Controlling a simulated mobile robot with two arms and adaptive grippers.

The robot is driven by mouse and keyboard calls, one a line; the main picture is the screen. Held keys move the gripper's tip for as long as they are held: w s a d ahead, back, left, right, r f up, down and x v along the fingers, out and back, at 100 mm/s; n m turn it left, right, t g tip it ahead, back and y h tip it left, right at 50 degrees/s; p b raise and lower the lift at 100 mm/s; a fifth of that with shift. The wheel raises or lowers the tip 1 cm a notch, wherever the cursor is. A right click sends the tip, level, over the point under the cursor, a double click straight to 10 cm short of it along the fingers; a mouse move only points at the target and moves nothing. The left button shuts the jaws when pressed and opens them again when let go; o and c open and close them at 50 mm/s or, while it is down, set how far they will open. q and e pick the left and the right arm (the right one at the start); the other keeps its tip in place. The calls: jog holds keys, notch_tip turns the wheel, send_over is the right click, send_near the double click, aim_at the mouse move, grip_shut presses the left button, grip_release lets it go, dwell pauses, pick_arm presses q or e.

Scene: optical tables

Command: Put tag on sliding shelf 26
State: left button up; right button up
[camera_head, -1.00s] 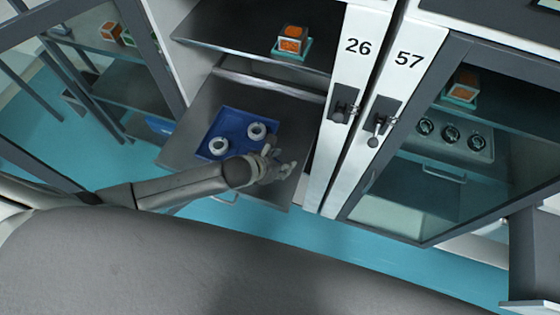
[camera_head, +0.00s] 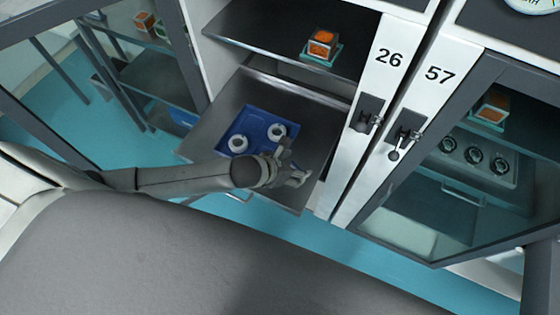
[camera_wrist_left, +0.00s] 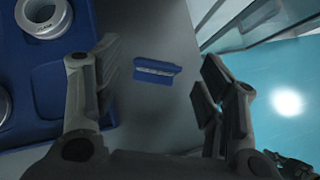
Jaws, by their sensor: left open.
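The sliding shelf (camera_head: 215,112) of cabinet 26 is pulled out and bare grey around a blue tray (camera_head: 247,113). A small blue tag (camera_wrist_left: 156,72) with a pale strip lies on the grey shelf surface in the left wrist view, apart from the blue tray (camera_wrist_left: 55,95). My left gripper (camera_head: 294,163) is over the shelf's front right part, right of the tray. In the left wrist view its open fingers (camera_wrist_left: 160,68) stand either side of the tag with nothing held. I cannot make out the tag in the head view.
Two white ring-shaped parts (camera_head: 277,131) sit in the tray. A fixed upper shelf (camera_head: 265,38) holds an orange-topped box (camera_head: 321,45). The open glass door (camera_head: 100,80) stands left. Cabinet 57 (camera_head: 440,75) at right has a shut glass door.

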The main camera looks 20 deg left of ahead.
pick_arm(q)
jog(key=v, duration=0.9)
jog(key=shift+b, duration=0.35)
